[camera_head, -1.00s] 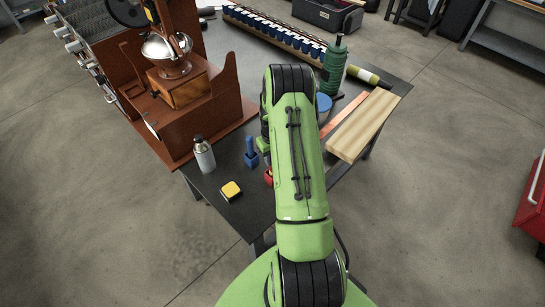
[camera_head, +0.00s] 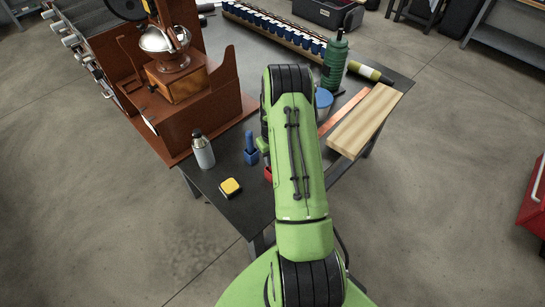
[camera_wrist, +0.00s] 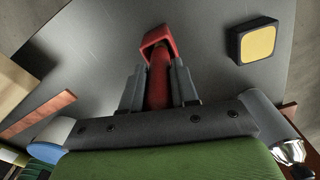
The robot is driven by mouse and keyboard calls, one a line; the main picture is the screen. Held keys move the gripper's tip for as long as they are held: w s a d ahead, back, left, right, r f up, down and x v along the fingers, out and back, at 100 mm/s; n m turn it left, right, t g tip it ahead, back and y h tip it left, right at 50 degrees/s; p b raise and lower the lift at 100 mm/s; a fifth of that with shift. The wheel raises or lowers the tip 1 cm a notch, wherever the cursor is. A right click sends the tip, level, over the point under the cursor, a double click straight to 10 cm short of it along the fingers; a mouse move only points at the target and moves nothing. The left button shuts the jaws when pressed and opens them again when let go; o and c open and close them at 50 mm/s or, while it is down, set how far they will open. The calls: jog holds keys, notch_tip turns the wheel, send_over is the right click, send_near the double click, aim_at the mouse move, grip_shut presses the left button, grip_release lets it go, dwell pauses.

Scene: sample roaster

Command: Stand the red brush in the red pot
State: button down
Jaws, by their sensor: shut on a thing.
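My gripper (camera_wrist: 159,68) is shut on the red brush (camera_wrist: 157,92), whose red handle stands between the two grey fingers in the wrist view. The red pot (camera_wrist: 152,43) is just beyond the fingertips, with its squarish rim showing. The brush lines up with the pot and overlaps its near side; I cannot tell whether its lower end is inside or only above it. In the head view, my green arm hides the gripper and brush, and only a bit of the red pot (camera_head: 268,172) shows at the arm's left edge.
A blue brush in a blue pot (camera_head: 250,154), a grey bottle (camera_head: 203,152) and a yellow-topped block (camera_head: 230,187) stand left of my arm. A wooden grinder stand (camera_head: 195,120) is behind them. A wood plank (camera_head: 365,120), blue-lidded container (camera_head: 323,100) and green bottle (camera_head: 335,62) are to the right.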

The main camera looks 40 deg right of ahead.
jog(key=shift+f, duration=0.2)
jog(key=c, duration=0.8)
grip_release()
jog(key=shift+r, duration=0.1)
notch_tip(320, 180, up, 16)
jog(key=shift+f+p, duration=0.15)
jog(key=shift+p, duration=0.9)
